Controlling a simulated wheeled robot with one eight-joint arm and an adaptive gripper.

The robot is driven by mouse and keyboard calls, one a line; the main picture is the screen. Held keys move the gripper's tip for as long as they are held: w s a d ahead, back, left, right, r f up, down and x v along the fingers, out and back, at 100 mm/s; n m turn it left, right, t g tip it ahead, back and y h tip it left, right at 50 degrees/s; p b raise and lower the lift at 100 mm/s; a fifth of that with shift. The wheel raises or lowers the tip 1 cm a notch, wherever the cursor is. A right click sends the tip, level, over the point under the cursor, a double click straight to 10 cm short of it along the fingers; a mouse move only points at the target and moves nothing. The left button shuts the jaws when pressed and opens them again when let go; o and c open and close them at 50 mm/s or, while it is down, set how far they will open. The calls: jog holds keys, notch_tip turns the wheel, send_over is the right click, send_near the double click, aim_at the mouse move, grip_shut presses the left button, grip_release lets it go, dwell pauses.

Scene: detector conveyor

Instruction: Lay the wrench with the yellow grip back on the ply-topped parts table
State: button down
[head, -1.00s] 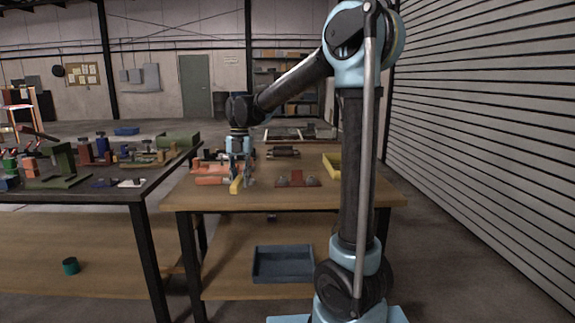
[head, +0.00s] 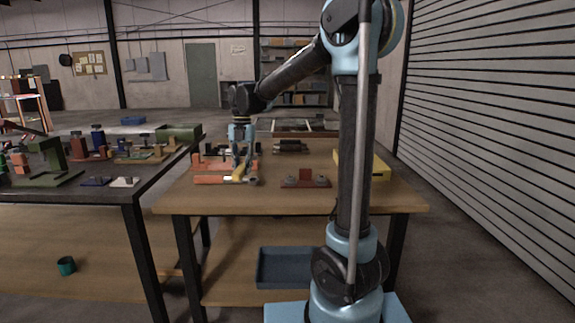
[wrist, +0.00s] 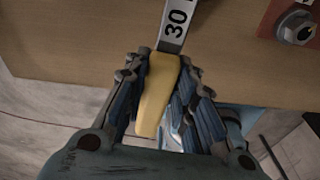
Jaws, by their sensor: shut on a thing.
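The wrench with the yellow grip (wrist: 158,92) is between the fingers of my gripper (wrist: 165,75) in the wrist view. Its metal shank, marked 30, points away over a wooden surface; its far end is out of the picture. In the head view the yellow grip (head: 238,174) shows below my gripper (head: 241,160), over the front left part of the ply-topped parts table (head: 225,203). My gripper is shut on the grip. I cannot tell whether the wrench touches the table.
An orange piece (head: 210,180) lies close to the wrench. A red-brown fixture (head: 305,180) sits to the right, with bare ply between. A yellow bin (head: 377,166) stands at the right, partly behind my arm. A dark bench (head: 90,195) stands left. A blue bin (head: 283,268) is below.

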aim_at(209, 196)
jog(key=shift+a+r+m, duration=0.1)
jog(key=shift+a+m, duration=0.2)
jog(key=shift+m, duration=0.2)
jog(key=s+a+r+m+t+y, duration=0.1)
jog(key=s+a+r+m+t, duration=0.15)
jog(key=a+m, duration=1.15)
jog(key=shift+m+g, duration=0.35)
jog(key=shift+m, duration=0.45)
jog(key=f, duration=0.3)
jog(key=d+f, duration=0.1)
jog(key=f, duration=0.2)
jog(key=d+f, duration=0.1)
jog(key=f, duration=0.2)
jog(key=shift+w+f, duration=0.15)
jog(key=shift+f, duration=0.05)
jog(key=shift+s+d+f, duration=0.15)
jog(key=shift+s+f, duration=0.05)
jog(key=shift+f, duration=0.35)
jog(key=c, duration=1.5)
grip_release()
jog(key=shift+o, duration=0.9)
jog(key=shift+w+f, duration=0.2)
